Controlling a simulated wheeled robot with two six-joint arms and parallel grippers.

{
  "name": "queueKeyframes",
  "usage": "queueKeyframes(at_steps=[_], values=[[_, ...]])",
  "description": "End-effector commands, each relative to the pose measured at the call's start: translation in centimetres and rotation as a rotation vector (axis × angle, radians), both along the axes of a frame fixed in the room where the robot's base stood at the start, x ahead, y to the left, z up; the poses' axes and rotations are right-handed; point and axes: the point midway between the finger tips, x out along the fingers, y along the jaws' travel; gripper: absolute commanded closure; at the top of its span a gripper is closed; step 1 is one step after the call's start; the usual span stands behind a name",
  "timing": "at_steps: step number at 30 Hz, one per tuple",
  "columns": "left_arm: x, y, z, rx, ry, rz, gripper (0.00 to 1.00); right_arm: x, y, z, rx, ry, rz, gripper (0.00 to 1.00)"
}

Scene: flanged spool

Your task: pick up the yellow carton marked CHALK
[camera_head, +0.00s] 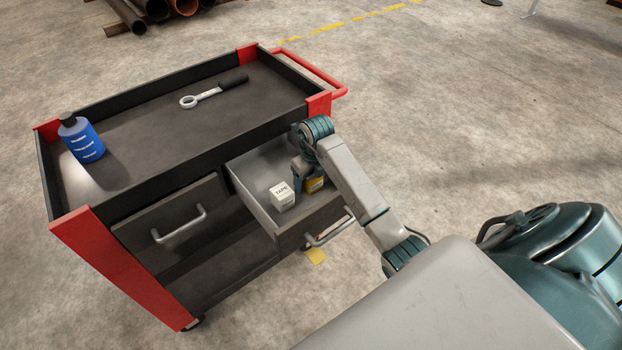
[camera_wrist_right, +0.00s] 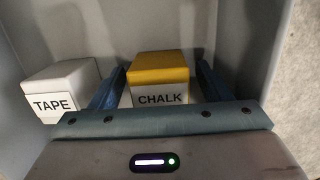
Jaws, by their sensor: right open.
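The yellow carton marked CHALK (camera_wrist_right: 160,68) stands in the open drawer; its white label faces my right wrist camera. In the head view the carton (camera_head: 315,184) is partly hidden by my right gripper (camera_head: 304,182). My right gripper (camera_wrist_right: 158,88) is open, with one blue finger on each side of the carton. My left gripper is not in view.
A white carton marked TAPE (camera_head: 282,196) stands left of the yellow one in the open drawer (camera_head: 253,205). The drawer walls are close around. A blue bottle (camera_head: 82,140) and a wrench (camera_head: 212,92) are on the cart top (camera_head: 150,110). The left drawer (camera_head: 170,222) has a handle.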

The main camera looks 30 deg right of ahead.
Motion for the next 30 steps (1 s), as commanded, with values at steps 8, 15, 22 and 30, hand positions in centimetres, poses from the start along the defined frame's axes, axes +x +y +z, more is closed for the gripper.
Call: queueKeyframes(at_steps=[8,15,22,30], values=[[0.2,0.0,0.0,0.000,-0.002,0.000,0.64,0.0,0.0,0.0,0.000,0.000,0.000,0.68],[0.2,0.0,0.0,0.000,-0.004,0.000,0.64,0.0,0.0,0.1,0.000,-0.001,0.000,0.86],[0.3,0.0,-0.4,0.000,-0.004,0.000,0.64,0.1,0.0,1.5,-0.001,-0.004,0.001,0.86],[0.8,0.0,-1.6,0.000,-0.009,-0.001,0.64,0.2,-0.1,7.1,-0.002,-0.007,0.001,0.86]])
